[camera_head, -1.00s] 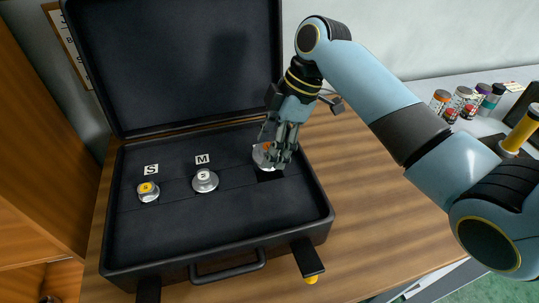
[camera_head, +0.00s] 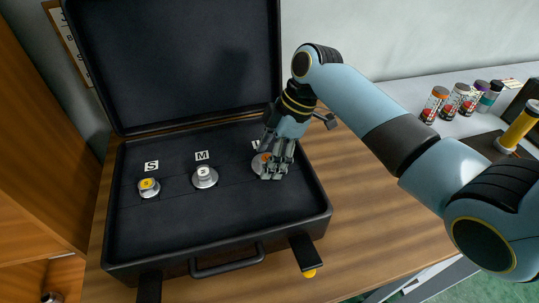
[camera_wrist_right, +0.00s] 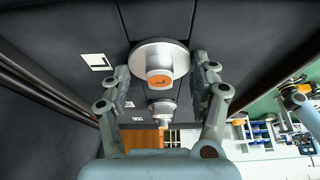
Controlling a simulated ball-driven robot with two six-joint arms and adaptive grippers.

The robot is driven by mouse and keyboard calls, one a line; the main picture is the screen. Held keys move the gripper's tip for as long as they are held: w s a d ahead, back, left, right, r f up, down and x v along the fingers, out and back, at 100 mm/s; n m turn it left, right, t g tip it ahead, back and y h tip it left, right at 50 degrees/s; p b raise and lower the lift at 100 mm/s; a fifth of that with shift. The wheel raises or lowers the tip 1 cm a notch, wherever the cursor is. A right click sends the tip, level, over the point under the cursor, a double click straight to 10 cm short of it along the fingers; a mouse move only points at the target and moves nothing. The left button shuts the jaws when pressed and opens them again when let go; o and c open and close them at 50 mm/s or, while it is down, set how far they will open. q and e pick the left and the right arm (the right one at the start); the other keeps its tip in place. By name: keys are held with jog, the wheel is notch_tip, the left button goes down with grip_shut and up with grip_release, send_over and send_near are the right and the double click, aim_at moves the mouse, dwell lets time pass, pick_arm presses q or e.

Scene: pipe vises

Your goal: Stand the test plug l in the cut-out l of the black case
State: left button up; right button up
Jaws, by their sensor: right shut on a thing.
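The test plug l (camera_head: 259,163) is a silver flanged plug with an orange top, at the right side of the open black case (camera_head: 225,226). My right gripper (camera_head: 271,175) is shut on it from above. In the wrist view the plug's orange face (camera_wrist_right: 160,79) shows an L between the two fingers, and its wide flange (camera_wrist_right: 153,52) appears level with the dark lining. The plug looks upright. Cut-out l is hidden under the plug and fingers, so how deep it sits cannot be told. My left gripper is not in view.
The yellow S plug (camera_head: 149,189) and silver M plug (camera_head: 204,177) stand in the case beside their labels. The raised lid (camera_head: 180,65) is behind. Several jars (camera_head: 455,100) stand on the bench at right. Bare wood (camera_head: 365,215) lies right of the case.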

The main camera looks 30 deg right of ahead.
jog(key=o, duration=1.1)
jog(key=shift+s+f, duration=0.35)
jog(key=shift+f, duration=0.2)
jog(key=o, duration=0.3)
jog(key=shift+w+f, duration=0.1)
jog(key=shift+w, duration=0.15)
jog(key=shift+r, duration=0.35)
jog(key=shift+w+b+v, duration=0.2)
jog(key=shift+b+v, duration=0.35)
jog(key=shift+v, duration=5.9)
jog(key=shift+s+a, duration=0.1)
jog(key=shift+a, duration=0.1)
